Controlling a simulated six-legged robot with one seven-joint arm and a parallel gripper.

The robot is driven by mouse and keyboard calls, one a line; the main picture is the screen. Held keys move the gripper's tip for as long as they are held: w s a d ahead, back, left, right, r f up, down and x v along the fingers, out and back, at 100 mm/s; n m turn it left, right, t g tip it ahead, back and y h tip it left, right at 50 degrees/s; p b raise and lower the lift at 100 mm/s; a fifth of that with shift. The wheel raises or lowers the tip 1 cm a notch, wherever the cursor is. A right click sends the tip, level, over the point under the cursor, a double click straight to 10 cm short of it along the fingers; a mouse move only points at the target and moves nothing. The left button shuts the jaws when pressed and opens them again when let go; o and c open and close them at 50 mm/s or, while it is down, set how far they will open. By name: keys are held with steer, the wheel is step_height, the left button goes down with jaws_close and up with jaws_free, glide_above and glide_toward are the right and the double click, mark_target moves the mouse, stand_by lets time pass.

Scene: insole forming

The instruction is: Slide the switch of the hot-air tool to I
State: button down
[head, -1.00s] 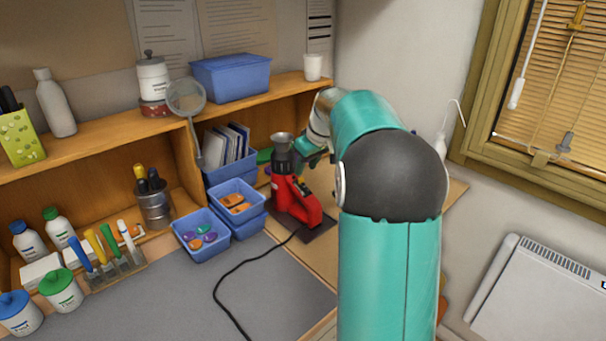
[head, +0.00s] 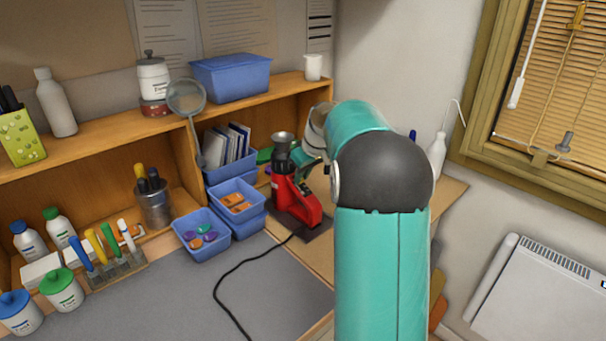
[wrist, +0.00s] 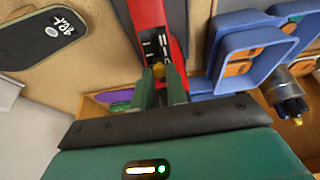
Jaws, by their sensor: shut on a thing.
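The red hot-air tool (head: 296,200) with its dark nozzle stands on a dark mat at the right of the worktop. In the wrist view its red body (wrist: 147,14) runs up from the fingers. A black plate with white marks (wrist: 154,46) is set in it. The small yellow switch (wrist: 159,70) sits at the near end of this plate, between the green fingertips of my gripper (wrist: 162,78). My gripper is shut on the switch. The marks are too small to read, so I cannot tell the switch's position. In the head view my gripper (head: 308,162) is partly hidden beside the tool.
Blue bins (head: 203,234) with small parts stand left of the tool. A black cable (head: 232,270) runs across the grey mat (head: 285,290). A shelf (head: 100,99) stands behind. A dark insole-shaped piece (wrist: 42,38) lies in the wrist view.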

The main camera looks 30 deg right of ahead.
steer(key=shift+s+d+f, duration=0.15)
steer(key=shift+s+f, duration=0.2)
steer(key=shift+s, duration=0.35)
steer(key=c, duration=1.4)
jaws_free()
steer(key=v, duration=1.3)
steer(key=shift+s+r, duration=0.1)
steer(key=shift+r, duration=0.3)
